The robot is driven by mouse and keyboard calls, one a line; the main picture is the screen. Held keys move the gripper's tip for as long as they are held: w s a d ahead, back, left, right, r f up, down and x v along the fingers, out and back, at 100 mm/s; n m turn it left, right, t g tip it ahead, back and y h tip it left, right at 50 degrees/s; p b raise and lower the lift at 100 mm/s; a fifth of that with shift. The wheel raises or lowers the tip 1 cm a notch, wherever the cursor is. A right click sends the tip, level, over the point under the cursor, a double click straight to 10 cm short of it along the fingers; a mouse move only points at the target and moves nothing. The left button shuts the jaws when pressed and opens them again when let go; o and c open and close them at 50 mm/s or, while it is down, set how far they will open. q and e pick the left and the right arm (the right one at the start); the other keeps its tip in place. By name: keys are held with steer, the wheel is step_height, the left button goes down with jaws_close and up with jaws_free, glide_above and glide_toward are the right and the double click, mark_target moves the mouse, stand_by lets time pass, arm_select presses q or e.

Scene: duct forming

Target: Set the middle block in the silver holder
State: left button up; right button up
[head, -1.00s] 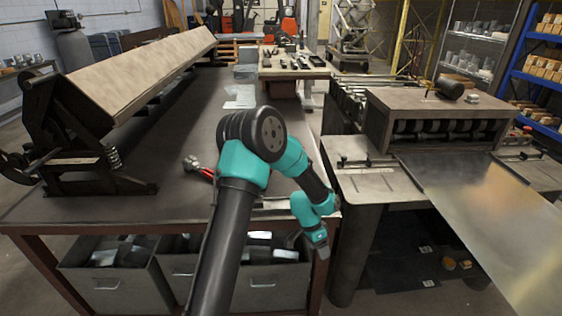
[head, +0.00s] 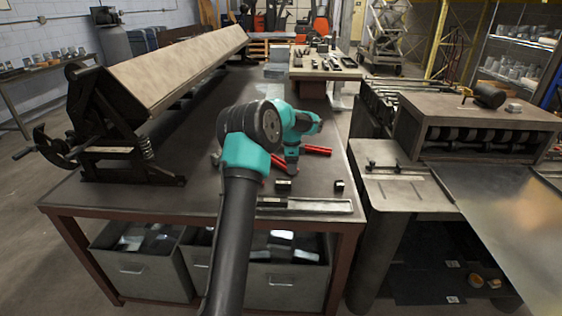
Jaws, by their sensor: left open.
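The silver holder (head: 318,206) is a long, narrow strip lying along the front edge of the workbench. A dark piece sits at its left end, partly beside my arm. Two small dark blocks with light tops lie behind the holder: one block (head: 283,187) near its middle and another block (head: 339,186) further right. I cannot tell for certain which is the middle block. My left gripper (head: 291,170) is open and points down, just behind and above the nearer block, with no block seen between its fingers. The fingertips are small and hard to make out. My right gripper is not in view.
Red-handled tools (head: 317,150) lie on the workbench (head: 205,190) around my left gripper. A long bending machine (head: 175,72) fills the bench's left side. A roller machine (head: 478,122) with a metal sheet stands to the right, across a gap. The bench's left front is clear.

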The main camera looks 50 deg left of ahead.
mark_target(284, 181)
arm_select(q)
steer(key=a, duration=0.1)
steer(key=s+a, duration=0.1)
steer(key=a, duration=0.1)
steer(key=shift+s+a+r+y, duration=0.2)
steer(key=shift+a+r+y, duration=0.1)
steer(key=shift+r, duration=0.05)
steer(key=shift+f, duration=0.15)
steer(key=shift+f, duration=4.35)
jaws_close()
step_height(284, 181, up, 9)
